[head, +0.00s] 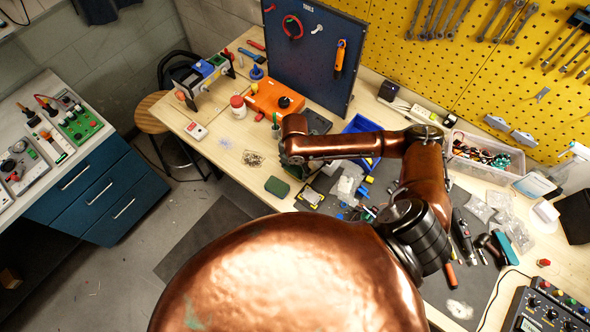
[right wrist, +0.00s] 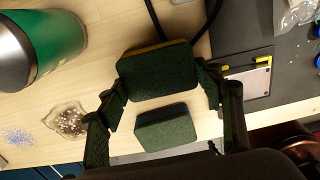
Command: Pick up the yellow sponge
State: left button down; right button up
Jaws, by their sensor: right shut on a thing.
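The yellow sponge (right wrist: 159,70) sits between the two fingers of my right gripper (right wrist: 160,88) in the right wrist view. Its dark green scouring face is toward the camera and a thin yellow edge shows along its far side. My right gripper is shut on it. I cannot tell whether it is clear of the table. In the head view my right gripper (head: 293,168) is small and dark at the end of the copper arm, and the held sponge is hard to make out there. My left gripper is not in view.
A second dark green block (right wrist: 166,129) lies on the bench close by; it also shows in the head view (head: 277,186). A green cylinder (right wrist: 42,42) and a pile of small bits (right wrist: 68,118) are left of the gripper. An orange box (head: 274,98) stands behind.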

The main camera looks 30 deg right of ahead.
jog(key=shift+r, duration=0.4)
jog(key=s+a+r+p, duration=0.5)
jog(key=s+a+r, duration=0.3)
jog(key=s+r, duration=0.3)
jog(key=shift+a+r, duration=0.25)
jog(key=shift+r, duration=0.15)
jog(key=shift+o, duration=0.6)
jog(key=shift+s, duration=0.1)
jog(key=c, duration=0.4)
